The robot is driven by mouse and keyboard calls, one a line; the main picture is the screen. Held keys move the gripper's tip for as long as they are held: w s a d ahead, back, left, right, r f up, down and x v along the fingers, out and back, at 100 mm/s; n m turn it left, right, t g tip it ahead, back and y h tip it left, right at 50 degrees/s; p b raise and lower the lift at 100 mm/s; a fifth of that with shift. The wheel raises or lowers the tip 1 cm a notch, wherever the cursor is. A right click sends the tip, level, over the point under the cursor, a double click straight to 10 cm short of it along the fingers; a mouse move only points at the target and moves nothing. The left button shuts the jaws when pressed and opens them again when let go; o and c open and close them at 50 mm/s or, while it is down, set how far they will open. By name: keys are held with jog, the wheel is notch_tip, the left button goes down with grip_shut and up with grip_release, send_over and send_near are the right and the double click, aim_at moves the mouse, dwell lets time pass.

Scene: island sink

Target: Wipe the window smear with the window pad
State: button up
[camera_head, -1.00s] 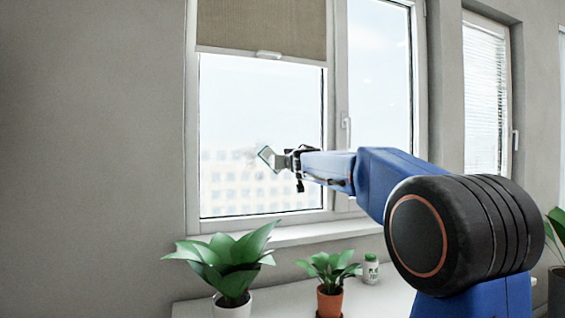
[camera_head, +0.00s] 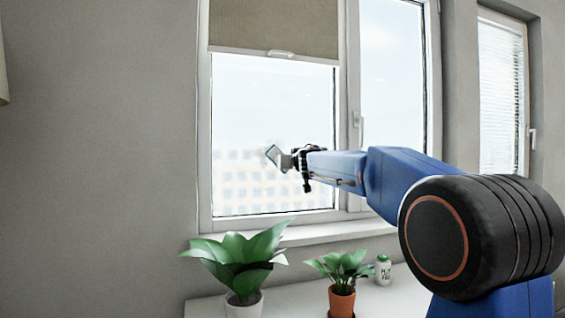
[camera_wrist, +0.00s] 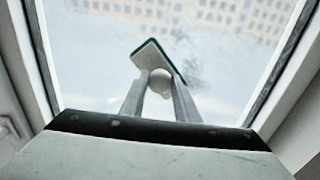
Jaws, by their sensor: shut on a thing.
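The window pad (camera_head: 273,153) is a pale flat pad with a dark green edge, in front of the left window pane (camera_head: 240,110). My gripper (camera_head: 293,160) is shut on it. In the wrist view, the fingers of my gripper (camera_wrist: 160,98) close on the rounded pale handle of the pad (camera_wrist: 150,54). The pad is tilted; I cannot tell whether it touches the glass. The window smear (camera_wrist: 188,66) shows as faint grey marks on the glass beside the pad in the wrist view. In the head view the smear is too faint to tell.
A beige blind (camera_head: 275,28) covers the upper left window. A window handle (camera_head: 359,128) is on the frame.

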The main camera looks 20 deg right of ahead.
jog(key=d, duration=1.5)
jog(key=shift+d, duration=0.4)
dwell(1.2)
jog(key=shift+s, duration=0.1)
jog(key=shift+s, duration=2.95)
jog(key=s, duration=0.3)
